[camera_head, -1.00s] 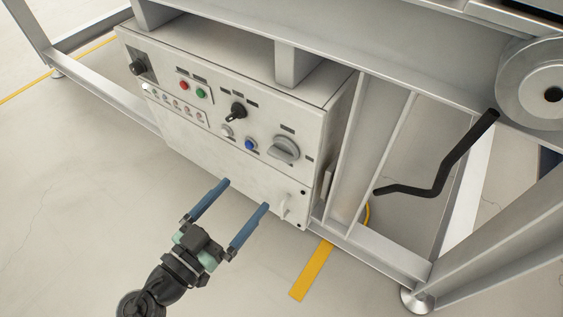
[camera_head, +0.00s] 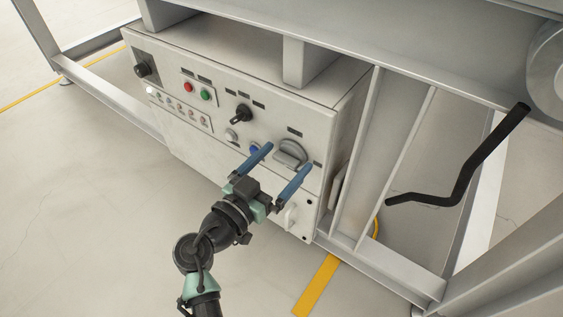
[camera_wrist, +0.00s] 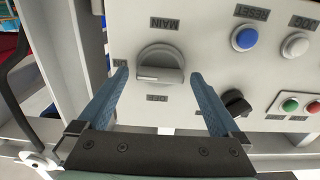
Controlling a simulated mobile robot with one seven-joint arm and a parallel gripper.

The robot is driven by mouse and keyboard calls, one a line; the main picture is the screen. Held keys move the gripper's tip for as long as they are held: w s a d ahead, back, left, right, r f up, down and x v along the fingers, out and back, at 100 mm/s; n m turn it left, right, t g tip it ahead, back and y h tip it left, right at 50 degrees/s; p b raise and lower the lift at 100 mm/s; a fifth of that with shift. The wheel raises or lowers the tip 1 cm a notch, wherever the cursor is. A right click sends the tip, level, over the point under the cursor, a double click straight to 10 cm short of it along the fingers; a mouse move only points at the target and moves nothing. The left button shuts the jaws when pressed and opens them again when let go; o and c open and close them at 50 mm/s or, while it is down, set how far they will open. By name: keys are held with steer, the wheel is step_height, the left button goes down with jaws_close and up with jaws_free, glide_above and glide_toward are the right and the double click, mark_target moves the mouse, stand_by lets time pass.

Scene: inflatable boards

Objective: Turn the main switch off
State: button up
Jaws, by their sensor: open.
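The main switch is a grey rotary knob (camera_head: 291,153) at the right end of the white control panel (camera_head: 215,160). In the wrist view the knob (camera_wrist: 160,66) sits below a MAIN label (camera_wrist: 164,23), with another label at its left and an OFF label (camera_wrist: 157,99) seen upside down below it. Its grip bar lies across the picture, towards the label at the left. My gripper (camera_head: 287,157) is open, its two blue fingers in front of the knob. In the wrist view the fingers (camera_wrist: 158,75) lie on both sides of the knob, with nothing between them gripped. Contact cannot be told.
A blue button (camera_wrist: 244,37), a white button (camera_wrist: 295,45) and a black selector (camera_wrist: 236,102) are near the right finger in the wrist view. A black crank handle (camera_head: 460,165) juts out right of the panel. Grey frame beams surround the cabinet; the floor in front is clear.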

steer(key=c, duration=1.4)
steer(key=shift+n, duration=0.4)
steer(key=n+p, duration=0.1)
steer(key=n, duration=0.3)
steer(key=n+p, duration=0.2)
steer(key=n, duration=0.2)
steer(key=shift+w+a+n, duration=0.1)
steer(key=shift+a+n, duration=0.05)
steer(key=shift+n, duration=0.15)
steer(key=n+p, duration=0.2)
steer(key=n, duration=0.2)
steer(key=shift+f+n+p, duration=0.15)
steer(key=shift+n+p, duration=0.45)
steer(key=shift+n, duration=0.5)
steer(key=shift+f+n+p, duration=0.1)
steer(key=shift+n+p, duration=0.5)
steer(key=shift+n, duration=0.5)
